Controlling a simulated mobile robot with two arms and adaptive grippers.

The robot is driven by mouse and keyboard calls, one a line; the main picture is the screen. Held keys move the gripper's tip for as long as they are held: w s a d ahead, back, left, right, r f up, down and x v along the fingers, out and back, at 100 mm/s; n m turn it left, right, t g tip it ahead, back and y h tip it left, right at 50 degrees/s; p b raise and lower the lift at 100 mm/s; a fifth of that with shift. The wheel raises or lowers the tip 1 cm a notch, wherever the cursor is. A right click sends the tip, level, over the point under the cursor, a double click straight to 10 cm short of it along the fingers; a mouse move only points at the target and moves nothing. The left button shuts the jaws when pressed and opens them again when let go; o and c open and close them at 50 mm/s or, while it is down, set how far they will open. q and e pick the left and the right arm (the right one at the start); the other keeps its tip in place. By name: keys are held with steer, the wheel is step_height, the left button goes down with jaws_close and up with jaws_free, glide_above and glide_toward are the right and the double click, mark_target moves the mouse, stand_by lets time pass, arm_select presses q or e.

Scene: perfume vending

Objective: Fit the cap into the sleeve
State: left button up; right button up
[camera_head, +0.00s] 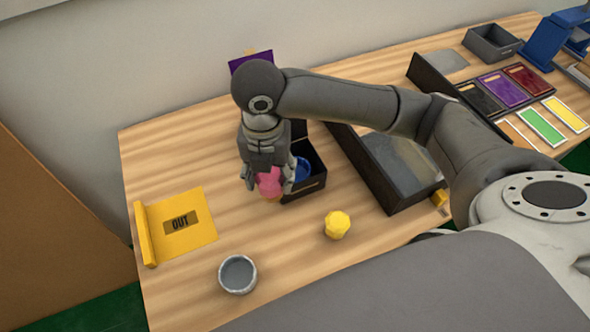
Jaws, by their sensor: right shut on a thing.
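My right gripper (269,180) points down over the middle of the table, shut on a pink rounded piece (269,184), which may be the cap. The fingers hide part of the pink piece. Just right of it stands a small open black box (309,189) with a round blue thing (301,169) inside, partly hidden by my gripper. I cannot tell for sure which thing is the sleeve. A yellow faceted piece (337,225) stands on the table nearer to me. My left gripper is not in view.
A grey cup (238,274) stands near the front. A yellow OUT mat (202,211) lies at the left. A black tray (381,187) lies under my right forearm. Coloured cards (541,125) and a dark bin (492,43) are at the right. Wood between mat and gripper is clear.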

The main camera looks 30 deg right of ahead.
steer(key=w+d+f+p, duration=0.1)
steer(key=w+d+f, duration=0.1)
steer(key=d+f, duration=0.1)
steer(key=w+d+f+p, duration=0.1)
steer(key=w+d+f, duration=0.2)
steer(key=f, duration=0.2)
steer(key=w+d+f+p, duration=0.1)
steer(key=w+d+f, duration=0.2)
steer(key=d+f, duration=0.1)
steer(key=shift+w+d+f, duration=0.1)
steer(key=shift+w+f, duration=0.1)
steer(key=shift+f, duration=0.15)
steer(key=shift+f, duration=0.1)
steer(key=shift+f, duration=0.15)
steer(key=o, duration=0.9)
steer(key=shift+f, duration=0.1)
steer(key=shift+c, duration=0.2)
